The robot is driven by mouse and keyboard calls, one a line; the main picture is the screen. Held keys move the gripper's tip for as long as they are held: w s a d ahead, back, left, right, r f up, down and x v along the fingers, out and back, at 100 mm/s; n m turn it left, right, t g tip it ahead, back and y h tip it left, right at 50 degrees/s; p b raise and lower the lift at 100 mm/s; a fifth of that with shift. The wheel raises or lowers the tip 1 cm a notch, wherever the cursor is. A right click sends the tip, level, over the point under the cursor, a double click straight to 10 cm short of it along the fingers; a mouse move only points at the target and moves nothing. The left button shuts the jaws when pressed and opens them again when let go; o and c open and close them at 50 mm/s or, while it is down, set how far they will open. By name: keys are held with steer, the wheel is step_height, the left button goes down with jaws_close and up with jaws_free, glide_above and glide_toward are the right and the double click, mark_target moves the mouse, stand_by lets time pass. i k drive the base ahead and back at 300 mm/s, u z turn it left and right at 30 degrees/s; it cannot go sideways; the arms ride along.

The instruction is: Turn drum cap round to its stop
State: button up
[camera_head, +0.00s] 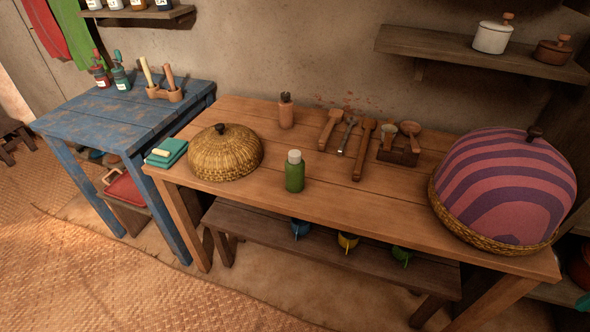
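A small green cylindrical container (295,176) stands upright near the middle of the wooden table. A pale, cream-coloured cap (294,156) sits on its top; I cannot tell how far it is turned. No other thing in view looks plainly like a drum with a cap. My gripper and arm are not in view, and nothing touches the container.
On the wooden table (345,199), a woven dome (225,155) stands left and a large striped dome (508,187) right. Wooden utensils (362,150) lie behind the container. A blue table (118,110) adjoins on the left. The table's front middle is clear.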

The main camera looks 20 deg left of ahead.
mark_target(294, 156)
steer(key=u, duration=1.55)
steer(key=k, duration=1.3)
steer(key=z, duration=0.35)
steer(key=i, duration=1.1)
